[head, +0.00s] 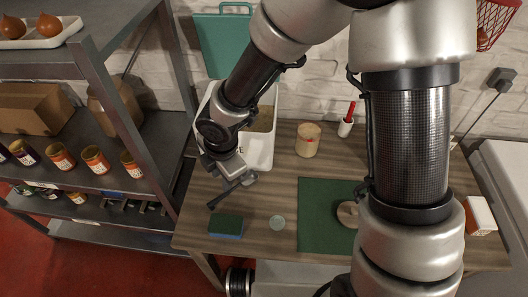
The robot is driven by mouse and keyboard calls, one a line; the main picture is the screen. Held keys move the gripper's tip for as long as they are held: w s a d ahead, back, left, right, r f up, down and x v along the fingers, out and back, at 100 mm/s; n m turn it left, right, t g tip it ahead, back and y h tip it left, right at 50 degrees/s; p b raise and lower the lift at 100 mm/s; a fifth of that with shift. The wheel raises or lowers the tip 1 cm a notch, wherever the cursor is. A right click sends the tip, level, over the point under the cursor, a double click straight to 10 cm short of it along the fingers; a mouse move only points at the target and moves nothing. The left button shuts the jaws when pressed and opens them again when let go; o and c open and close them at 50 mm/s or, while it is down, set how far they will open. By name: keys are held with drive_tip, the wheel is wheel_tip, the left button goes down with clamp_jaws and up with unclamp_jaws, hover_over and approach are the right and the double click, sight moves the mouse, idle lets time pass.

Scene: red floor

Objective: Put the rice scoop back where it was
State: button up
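My gripper (232,190) hangs over the left part of the wooden table, in front of the rice bin. Its finger area is small and dark, and I cannot tell whether it is open or shut, or whether it holds anything. The white rice bin (263,152) stands at the table's back left. Its green lid (225,42) is raised, and tan contents show inside. My arm covers the bin's left and middle parts. I cannot make out a rice scoop in this view.
On the table (283,185) are a tan jar (308,140), a red-handled item in a white holder (347,120), a green sponge (227,226), a pale disc (277,222) and a green mat (318,215) with a round wooden piece (347,213). A metal shelf (112,85) stands left.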

drive_tip(key=w+d+r+m+t+h, duration=0.2)
drive_tip(key=w+d+r+m+h, duration=0.15)
drive_tip(key=d+r+m, duration=0.95)
drive_tip(key=s+d+r+m+t+y, duration=0.1)
drive_tip(key=s+d+r+m+y, duration=0.1)
drive_tip(key=s+d+r+m, duration=0.9)
wheel_tip(320, 180, up, 3)
drive_tip(key=d+m, duration=0.2)
drive_tip(key=shift+s+d+f+t, duration=0.2)
drive_tip(key=shift+s+d+t, duration=0.2)
